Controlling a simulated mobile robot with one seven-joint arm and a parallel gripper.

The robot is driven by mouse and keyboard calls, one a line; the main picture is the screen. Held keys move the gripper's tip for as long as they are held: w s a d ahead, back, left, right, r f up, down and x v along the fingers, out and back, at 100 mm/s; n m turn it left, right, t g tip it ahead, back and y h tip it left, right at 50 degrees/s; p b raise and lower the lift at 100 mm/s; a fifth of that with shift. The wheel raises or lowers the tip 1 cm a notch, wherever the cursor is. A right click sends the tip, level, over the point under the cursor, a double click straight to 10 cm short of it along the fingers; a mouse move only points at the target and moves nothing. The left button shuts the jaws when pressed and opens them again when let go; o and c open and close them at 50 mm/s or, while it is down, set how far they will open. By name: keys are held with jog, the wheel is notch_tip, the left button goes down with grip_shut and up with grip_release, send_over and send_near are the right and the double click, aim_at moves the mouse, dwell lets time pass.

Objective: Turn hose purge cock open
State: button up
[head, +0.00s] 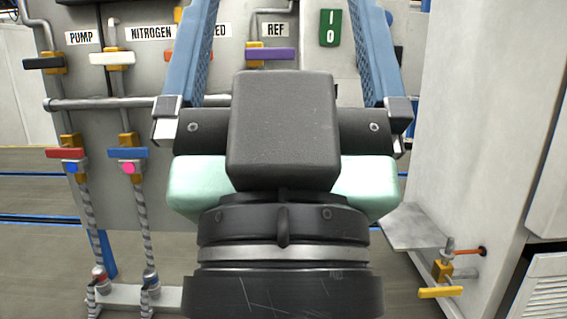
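No label naming a hose purge cock is readable, so I cannot tell which valve it is. At left, a red-handled valve (67,153) with a blue dot and a blue-handled valve (120,153) with a pink dot sit above two ribbed hoses (143,215). Both handles lie crosswise. At lower right, a small brass cock with a yellow handle (440,292) sits below a grey shelf. Its handle is roughly horizontal. My gripper (285,20) points at the panel, its blue fingers wide apart, with no object visibly held. Its tips reach the top edge. My wrist hides the panel's middle.
The grey panel (200,90) carries PUMP, NITROGEN and REF labels. Black (43,62), white (112,58) and purple (270,54) handles sit below them. A green switch plate (331,28) is at upper right. A pale cabinet (470,120) stands at right. A horizontal pipe (110,103) crosses the panel's left.

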notch_tip(320, 180, up, 29)
jog(key=p, duration=2.6)
jog(key=shift+p, duration=0.4)
